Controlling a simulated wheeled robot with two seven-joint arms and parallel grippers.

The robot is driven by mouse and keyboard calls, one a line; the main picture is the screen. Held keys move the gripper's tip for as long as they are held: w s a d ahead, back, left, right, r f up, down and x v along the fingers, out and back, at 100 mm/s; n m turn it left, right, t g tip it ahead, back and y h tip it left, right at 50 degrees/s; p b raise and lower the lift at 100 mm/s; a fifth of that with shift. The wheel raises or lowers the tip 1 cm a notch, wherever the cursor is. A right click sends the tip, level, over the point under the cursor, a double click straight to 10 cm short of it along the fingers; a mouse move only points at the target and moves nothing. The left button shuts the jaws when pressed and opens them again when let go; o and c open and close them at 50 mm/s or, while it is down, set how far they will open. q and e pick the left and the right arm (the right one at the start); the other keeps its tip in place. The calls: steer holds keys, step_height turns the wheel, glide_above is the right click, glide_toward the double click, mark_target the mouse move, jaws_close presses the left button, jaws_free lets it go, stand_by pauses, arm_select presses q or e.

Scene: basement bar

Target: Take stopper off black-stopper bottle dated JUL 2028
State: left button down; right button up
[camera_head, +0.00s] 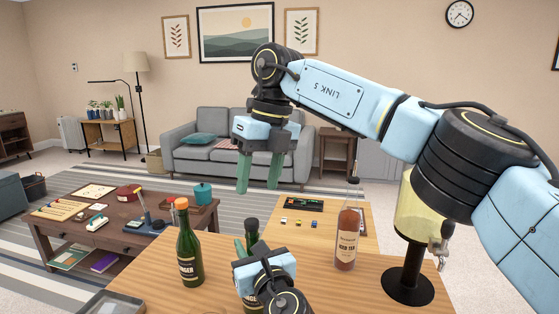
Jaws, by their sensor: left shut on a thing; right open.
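A dark green bottle (251,228) with a black top stands on the wooden counter, mostly hidden behind my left gripper (250,246). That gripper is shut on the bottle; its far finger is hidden. Another green bottle (189,248) with an orange stopper stands to the left. A reddish-brown bottle (347,236) with a tall, thin dark-tipped neck stands to the right. No date is legible on any bottle. My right gripper (258,180) is open and empty, its green fingers pointing down, above the held bottle.
A yellow drink dispenser (420,212) on a black stand is at the counter's right, partly behind my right arm. A grey tray (112,304) lies at the front left. Small toy cars and a dark board lie behind. A low brown table (120,232) with games is farther left.

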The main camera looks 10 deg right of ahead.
mark_target(252, 221)
steer(key=d+r+n+t+y, duration=0.1)
steer(key=d+r+n+y, duration=0.2)
steer(key=n, duration=0.6)
arm_select(q)
steer(key=shift+f, duration=0.1)
arm_select(e)
steer(key=shift+n+h, duration=0.3)
steer(key=shift+h, duration=0.1)
steer(key=x, duration=1.1)
steer(key=shift+s+d+f, duration=0.1)
steer(key=shift+s+f, duration=0.05)
steer(key=shift+f, duration=0.15)
jaws_close()
steer(key=shift+r, duration=0.25)
steer(key=shift+r, duration=0.95)
